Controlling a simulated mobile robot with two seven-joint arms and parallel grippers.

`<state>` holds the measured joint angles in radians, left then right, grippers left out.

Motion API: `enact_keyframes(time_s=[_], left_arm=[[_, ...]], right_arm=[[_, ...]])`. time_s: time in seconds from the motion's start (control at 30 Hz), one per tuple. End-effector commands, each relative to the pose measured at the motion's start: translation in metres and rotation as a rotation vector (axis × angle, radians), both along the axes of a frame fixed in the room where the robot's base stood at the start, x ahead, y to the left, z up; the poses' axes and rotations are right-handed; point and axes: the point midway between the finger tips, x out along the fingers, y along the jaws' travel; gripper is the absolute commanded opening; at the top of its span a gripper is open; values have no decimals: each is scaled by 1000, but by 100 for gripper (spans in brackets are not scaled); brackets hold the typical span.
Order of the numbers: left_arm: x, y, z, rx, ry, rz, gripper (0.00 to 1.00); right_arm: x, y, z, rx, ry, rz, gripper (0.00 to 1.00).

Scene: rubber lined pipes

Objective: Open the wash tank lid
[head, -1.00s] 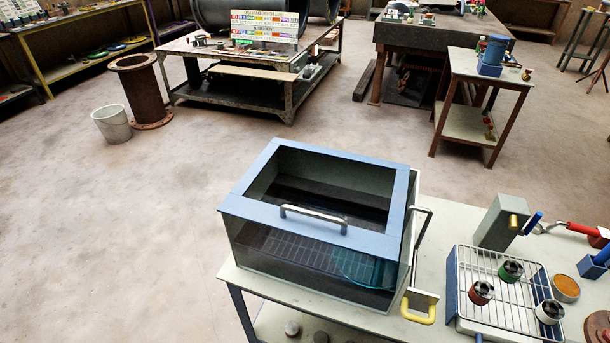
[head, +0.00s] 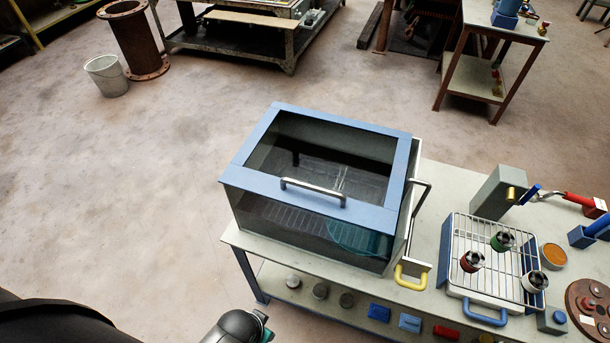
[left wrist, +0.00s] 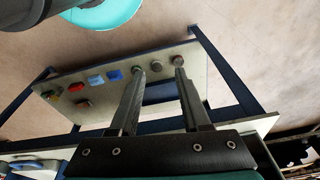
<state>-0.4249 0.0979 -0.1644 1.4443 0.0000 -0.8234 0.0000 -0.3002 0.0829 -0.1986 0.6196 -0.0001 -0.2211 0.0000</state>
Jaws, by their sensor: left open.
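The wash tank (head: 310,232) stands on the near table, with dark see-through walls. Its lid (head: 396,170) is a blue frame around a dark clear pane and lies flat and shut on top. A metal bar handle (head: 313,190) runs along the lid's front edge. Part of my left arm shows at the bottom left of the head view, below and apart from the tank. My left gripper (left wrist: 158,66) shows in the left wrist view with its two fingers apart and nothing between them. The right gripper is not in view.
A wire rack (head: 496,262) with small lined pipe pieces stands right of the tank, beside a grey block (head: 494,195). The lower shelf (head: 284,306) holds several small parts.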

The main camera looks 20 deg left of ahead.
Motion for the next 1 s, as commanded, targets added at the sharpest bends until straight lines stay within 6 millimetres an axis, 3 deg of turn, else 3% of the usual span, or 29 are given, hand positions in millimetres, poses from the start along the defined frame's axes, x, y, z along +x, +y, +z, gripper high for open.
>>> enact_keyframes(time_s=[0.03, 0.2, 0.5, 0.87, 1.0], left_arm=[[10, -1, 26, -1, -15, 2, 47], [32, -4, 96, -5, -44, 7, 47], [46, -4, 222, -7, -91, 15, 47], [36, -2, 319, -9, -126, 21, 47], [59, -20, 321, -42, -163, -140, 47]], right_arm=[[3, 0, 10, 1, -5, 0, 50], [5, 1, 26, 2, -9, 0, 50], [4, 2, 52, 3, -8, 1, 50], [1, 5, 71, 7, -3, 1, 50], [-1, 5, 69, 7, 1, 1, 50]])
